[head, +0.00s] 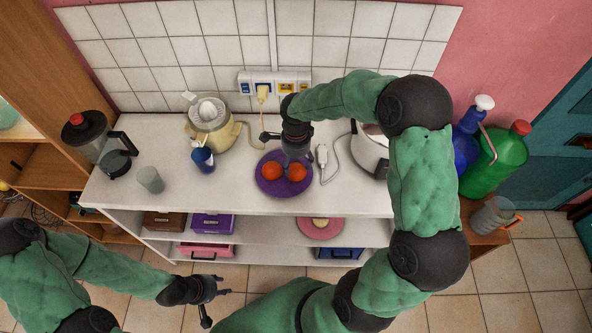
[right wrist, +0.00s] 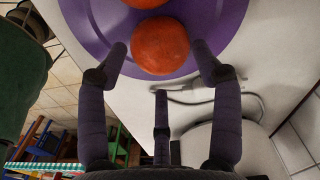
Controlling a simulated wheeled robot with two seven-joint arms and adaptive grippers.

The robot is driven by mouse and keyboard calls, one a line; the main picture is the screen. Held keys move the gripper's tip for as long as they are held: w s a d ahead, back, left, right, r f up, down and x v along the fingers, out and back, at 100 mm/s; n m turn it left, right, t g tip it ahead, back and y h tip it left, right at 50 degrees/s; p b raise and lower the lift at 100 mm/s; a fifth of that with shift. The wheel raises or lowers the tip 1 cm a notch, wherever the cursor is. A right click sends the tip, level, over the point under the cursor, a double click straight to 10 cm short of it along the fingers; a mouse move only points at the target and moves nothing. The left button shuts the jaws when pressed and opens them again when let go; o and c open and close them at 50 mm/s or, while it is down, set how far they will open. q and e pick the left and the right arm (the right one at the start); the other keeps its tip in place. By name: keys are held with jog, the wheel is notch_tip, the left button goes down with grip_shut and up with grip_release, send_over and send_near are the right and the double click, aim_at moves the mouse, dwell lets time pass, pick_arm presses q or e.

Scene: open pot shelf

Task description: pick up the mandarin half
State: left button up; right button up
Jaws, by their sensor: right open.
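Two orange mandarin halves, one on the left (head: 270,170) and one on the right (head: 297,172), lie on a purple plate (head: 284,190) on the white counter. My right gripper (head: 297,152) is open and empty, over the plate's back right part close to the right half. In the right wrist view, one half (right wrist: 160,46) shows between the spread fingertips (right wrist: 160,62), with no clear contact. The other half (right wrist: 146,3) is cut off at the top edge. My left gripper (head: 212,297) is open and empty, low in front of the shelf.
A white cable (head: 322,155) and a white appliance (head: 370,150) stand right of the plate. A blue bottle (head: 203,158), a juicer (head: 209,118), a glass (head: 150,180) and a blender (head: 98,142) stand to the left. The counter's front strip (head: 225,200) is clear.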

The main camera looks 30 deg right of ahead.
aim_at(296, 167)
notch_tip(296, 167, down, 3)
jog(key=shift+f, duration=0.1)
jog(key=c, duration=0.8)
jog(key=shift+o, duration=0.2)
jog(key=shift+r, duration=0.2)
